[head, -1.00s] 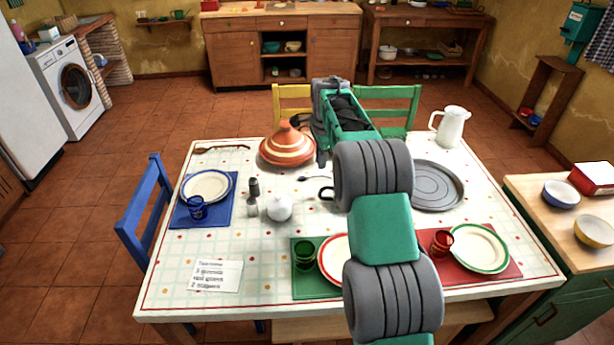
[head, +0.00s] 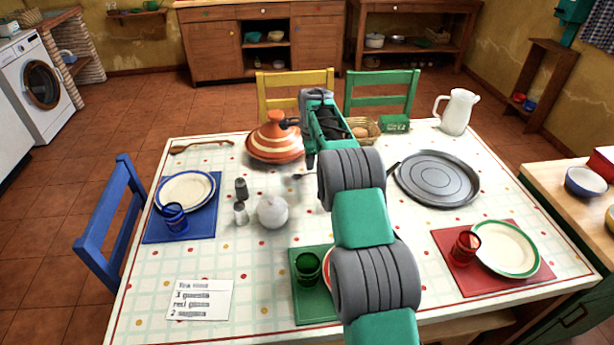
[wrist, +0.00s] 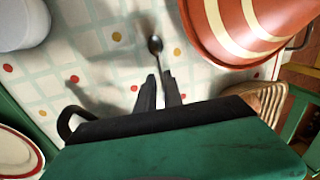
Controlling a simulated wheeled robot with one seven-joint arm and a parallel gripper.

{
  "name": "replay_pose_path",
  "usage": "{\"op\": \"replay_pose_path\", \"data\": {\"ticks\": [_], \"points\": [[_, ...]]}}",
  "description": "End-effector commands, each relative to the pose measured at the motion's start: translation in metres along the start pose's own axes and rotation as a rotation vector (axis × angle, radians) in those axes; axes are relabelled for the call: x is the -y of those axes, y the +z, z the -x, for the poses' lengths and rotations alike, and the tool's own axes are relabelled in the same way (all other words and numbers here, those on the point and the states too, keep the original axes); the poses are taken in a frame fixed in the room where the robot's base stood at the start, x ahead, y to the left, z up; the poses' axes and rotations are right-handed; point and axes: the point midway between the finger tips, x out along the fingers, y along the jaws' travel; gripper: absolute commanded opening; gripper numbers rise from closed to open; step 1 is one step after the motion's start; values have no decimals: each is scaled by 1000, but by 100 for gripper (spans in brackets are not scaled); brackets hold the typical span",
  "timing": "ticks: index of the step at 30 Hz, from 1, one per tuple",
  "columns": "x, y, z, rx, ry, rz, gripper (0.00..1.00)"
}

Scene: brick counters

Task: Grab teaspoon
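The teaspoon (wrist: 155,44) lies on the checked tablecloth, its dark, shiny bowl pointing away from my gripper in the wrist view. Its thin handle runs back between my fingertips, where the rest is hidden. In the head view only a small part of the teaspoon (head: 298,177) shows, left of my arm. My gripper (wrist: 159,76) is open, with its two dark fingers on either side of the handle and a narrow gap between them. I cannot tell whether either finger touches the spoon. In the head view my arm hides most of the gripper.
An orange striped tagine (head: 275,145) stands close beside the gripper. A white round pot (head: 272,212) and two shakers (head: 241,190) stand nearby. A basket (head: 368,128), green box (head: 395,124) and grey round tray (head: 437,178) lie beyond or right of my arm.

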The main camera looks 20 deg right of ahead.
Motion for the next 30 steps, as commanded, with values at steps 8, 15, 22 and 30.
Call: {"op": "replay_pose_path", "data": {"ticks": [8, 15, 22, 30], "points": [[0, -1, -45, 0, 2, 0, 11], [0, -2, -48, 0, 0, -2, 11], [0, -3, -48, -1, 0, -3, 0], [-1, -3, -48, -1, 1, -3, 0]]}}
